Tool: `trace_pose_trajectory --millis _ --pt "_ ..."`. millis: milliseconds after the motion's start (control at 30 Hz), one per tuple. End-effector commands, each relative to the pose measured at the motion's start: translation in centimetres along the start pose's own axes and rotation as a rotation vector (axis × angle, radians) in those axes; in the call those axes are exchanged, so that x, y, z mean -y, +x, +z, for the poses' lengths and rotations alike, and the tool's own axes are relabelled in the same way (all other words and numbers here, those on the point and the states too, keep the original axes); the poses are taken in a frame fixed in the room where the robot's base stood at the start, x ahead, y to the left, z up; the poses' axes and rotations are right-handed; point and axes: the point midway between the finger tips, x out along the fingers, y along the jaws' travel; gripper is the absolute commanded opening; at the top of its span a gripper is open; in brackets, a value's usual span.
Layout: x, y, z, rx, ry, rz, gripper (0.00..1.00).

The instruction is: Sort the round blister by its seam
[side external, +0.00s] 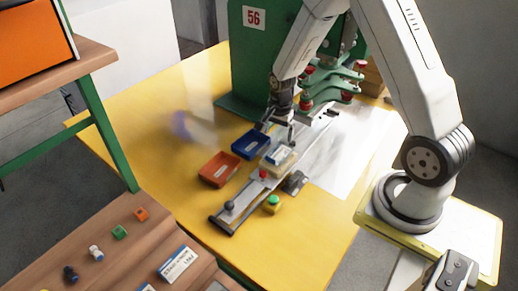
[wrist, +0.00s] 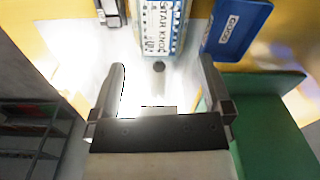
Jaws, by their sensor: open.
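The blister pack (side external: 279,157) sits on the long grey slide fixture (side external: 240,200), in front of the green press. In the wrist view its card (wrist: 160,28), printed with "STAR KNOB" lettering, lies ahead of my fingers. A small dark round spot (wrist: 158,66) shows just below the card; I cannot tell what it is. The seam is not clear in either view. My gripper (side external: 280,133) is open and empty, close above the fixture; its two fingers (wrist: 162,75) stand wide apart. A blue tray (side external: 250,144), labelled "GOOD" in the wrist view (wrist: 237,28), and an orange-red tray (side external: 219,168) stand left of the fixture.
The green press (side external: 247,62), marked 56, stands behind the fixture. A red knob (side external: 263,174) and a dark ball handle (side external: 229,206) are on the fixture, with a green button (side external: 273,202) beside it. The yellow table (side external: 165,130) is mostly clear at left.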

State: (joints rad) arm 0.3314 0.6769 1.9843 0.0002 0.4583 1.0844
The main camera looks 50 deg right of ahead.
Motion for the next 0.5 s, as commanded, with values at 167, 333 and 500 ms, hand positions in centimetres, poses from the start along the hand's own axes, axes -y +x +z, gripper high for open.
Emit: trace_pose_trajectory --millis 167,333,500 --pt "0.0 1.6 -1.5 0.008 0.131 0.018 1.0" --pt "0.1 1.9 -1.7 0.009 0.159 0.021 1.0" --pt "0.1 2.0 -1.7 0.009 0.157 0.021 1.0"
